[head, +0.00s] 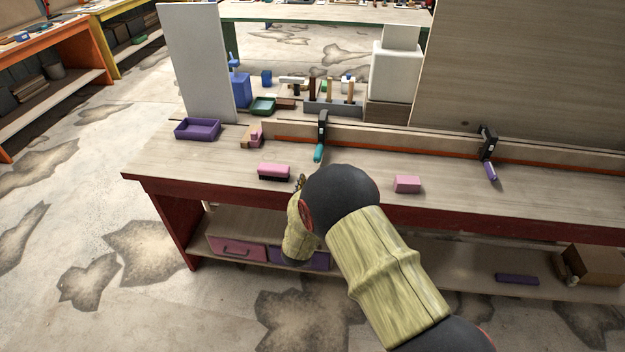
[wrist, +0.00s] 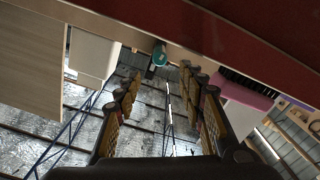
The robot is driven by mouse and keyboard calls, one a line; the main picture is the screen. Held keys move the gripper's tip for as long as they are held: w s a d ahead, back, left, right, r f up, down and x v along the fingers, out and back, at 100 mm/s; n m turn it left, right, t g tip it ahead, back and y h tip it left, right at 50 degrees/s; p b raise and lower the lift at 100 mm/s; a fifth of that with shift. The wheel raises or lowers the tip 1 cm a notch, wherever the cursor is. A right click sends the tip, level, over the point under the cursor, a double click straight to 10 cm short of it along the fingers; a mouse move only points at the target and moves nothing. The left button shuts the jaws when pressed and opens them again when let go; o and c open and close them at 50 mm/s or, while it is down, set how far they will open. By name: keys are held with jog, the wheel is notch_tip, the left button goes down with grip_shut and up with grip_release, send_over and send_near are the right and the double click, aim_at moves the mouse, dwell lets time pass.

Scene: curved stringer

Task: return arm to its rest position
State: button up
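My arm reaches in from the lower right of the head view, bent at a dark round joint in front of the workbench (head: 225,172). My gripper (head: 299,182) is mostly hidden behind the arm there, with a bit of finger showing at the bench's front edge. In the wrist view my gripper (wrist: 165,88) has its two fingers spread apart with nothing between them. A pink brush (head: 274,171) with dark bristles lies on the bench close to the fingers. It also shows in the wrist view (wrist: 243,92), right of the right finger.
A clamp with a teal handle (head: 319,153) and one with a purple handle (head: 491,171) sit along the wooden strip. A pink block (head: 407,184) and purple tray (head: 197,129) are on the bench. Pink and purple drawers are below. The floor at left is clear.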

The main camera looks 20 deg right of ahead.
dwell(0.3)
jog(key=shift+w+a+r, duration=0.15)
jog(key=shift+w+r, duration=0.05)
jog(key=shift+r, duration=0.1)
jog(key=r, duration=0.1)
jog(key=w+a+r+y, duration=0.2)
jog(key=r, duration=0.1)
jog(key=shift+a, duration=0.2)
jog(key=s+a+r+n+g+y, duration=0.25)
jog(key=s+a+r+y, duration=0.5)
jog(key=a+r, duration=0.45)
jog(key=s+r+g, duration=0.2)
jog(key=s+g, duration=0.1)
jog(key=s, duration=1.3)
jog(key=s+r+g, duration=0.1)
jog(key=s+g, duration=0.3)
jog(key=s, duration=1.3)
jog(key=shift+s+d+r, duration=0.25)
jog(key=shift+r, duration=0.1)
